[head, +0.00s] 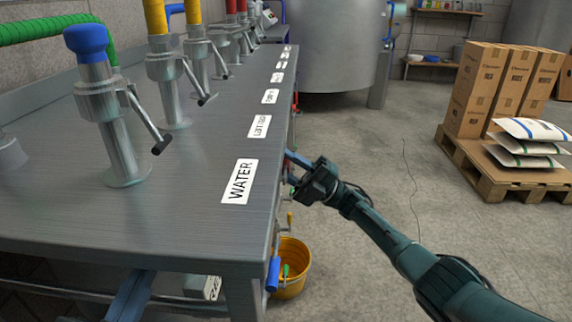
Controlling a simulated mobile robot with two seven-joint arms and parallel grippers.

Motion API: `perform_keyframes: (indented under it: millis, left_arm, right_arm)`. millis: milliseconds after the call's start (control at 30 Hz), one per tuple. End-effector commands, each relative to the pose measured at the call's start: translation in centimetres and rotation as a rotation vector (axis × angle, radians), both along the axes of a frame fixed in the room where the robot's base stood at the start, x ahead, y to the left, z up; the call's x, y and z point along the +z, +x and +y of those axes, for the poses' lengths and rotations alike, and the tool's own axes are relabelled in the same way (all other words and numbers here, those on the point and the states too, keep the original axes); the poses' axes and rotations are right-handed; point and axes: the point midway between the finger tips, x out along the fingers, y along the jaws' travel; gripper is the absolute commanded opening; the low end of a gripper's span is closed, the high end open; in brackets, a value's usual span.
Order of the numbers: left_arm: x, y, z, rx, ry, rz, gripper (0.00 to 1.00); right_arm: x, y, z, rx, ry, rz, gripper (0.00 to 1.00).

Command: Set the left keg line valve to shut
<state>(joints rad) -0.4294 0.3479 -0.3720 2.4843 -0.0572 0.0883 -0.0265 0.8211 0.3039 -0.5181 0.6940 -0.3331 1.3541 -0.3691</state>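The "LEFT KEG" label (259,127) is on the bench top, one place beyond the "WATER" label (239,182). In line with it stands a metal valve column (170,90) with a yellow pipe on top. Its lever (193,82) slopes down to the right, with a black tip. The nearer column (115,125) has a blue cap and a similar sloping lever. My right gripper (294,168) is at the bench's right edge, beside the labels and away from the columns. Its fingertips are partly hidden by the edge, so its opening is unclear. My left gripper does not show.
More valve columns with red pipes (231,8) stand farther along the bench (190,215). Below its edge are a blue handle (272,275), a yellow handle (290,219) and a yellow bucket (293,284). A pallet (480,170) with boxes stands right; the floor between is mostly clear.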

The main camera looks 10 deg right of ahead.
Motion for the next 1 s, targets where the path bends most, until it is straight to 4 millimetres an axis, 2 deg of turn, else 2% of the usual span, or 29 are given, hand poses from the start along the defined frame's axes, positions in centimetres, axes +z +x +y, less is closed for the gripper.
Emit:
perform_keyframes:
  millis: [167, 367, 467, 500, 567, 800, 1000]
  left_arm:
    - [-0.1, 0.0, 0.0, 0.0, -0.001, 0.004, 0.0]
    - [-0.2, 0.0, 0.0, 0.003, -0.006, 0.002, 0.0]
    - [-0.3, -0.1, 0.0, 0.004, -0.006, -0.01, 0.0]
    - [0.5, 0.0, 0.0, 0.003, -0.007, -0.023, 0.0]
    - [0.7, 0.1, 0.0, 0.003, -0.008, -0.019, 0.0]
    - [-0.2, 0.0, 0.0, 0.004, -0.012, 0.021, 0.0]
    - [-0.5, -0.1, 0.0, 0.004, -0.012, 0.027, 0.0]
  right_arm:
    - [-0.3, -0.1, -0.2, 0.001, -0.001, 0.002, 0.33]
    - [-1.9, -0.7, -2.5, -0.004, -0.002, 0.004, 0.33]
    - [-3.3, -1.3, -4.4, -0.004, -0.002, 0.004, 0.33]
    - [-2.8, -1.6, -5.4, -0.004, -0.003, 0.001, 0.33]
    - [-2.7, -2.1, -6.9, -0.004, -0.003, 0.0, 0.33]
    - [-2.8, -3.7, -12.1, -0.004, -0.002, 0.001, 0.33]
    - [-2.9, -4.6, -14.7, -0.001, -0.001, 0.0, 0.33]
